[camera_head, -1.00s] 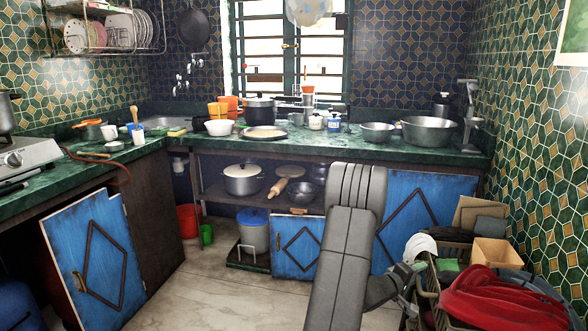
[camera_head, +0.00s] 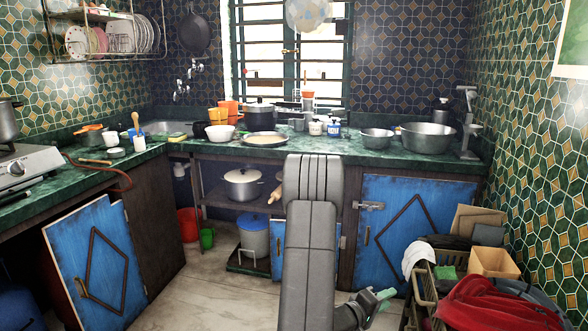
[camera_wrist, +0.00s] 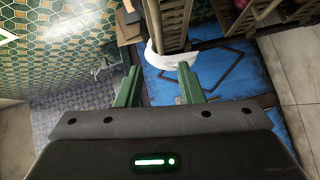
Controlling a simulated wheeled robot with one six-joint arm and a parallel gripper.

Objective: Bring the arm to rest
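My arm rises in the middle of the head view, in front of the counter. My gripper (camera_head: 378,299) shows low in the head view, left of the basket and in front of the blue cabinet door (camera_head: 412,225). In the wrist view, the two green fingers of my gripper (camera_wrist: 158,80) stand apart with nothing held between them. A white cloth or bag (camera_wrist: 172,58) hangs just beyond the fingertips there, with the blue door (camera_wrist: 222,72) behind it. Whether the fingers touch the cloth is hard to tell.
A basket (camera_head: 424,290) with a red cloth (camera_head: 500,300) and boxes stands at the right. The green counter (camera_head: 345,150) with pots runs along the back. The gas hotplate (camera_head: 28,165) is at the left. A tilted blue door (camera_head: 95,265) stands front left. Floor (camera_head: 205,290) is clear between.

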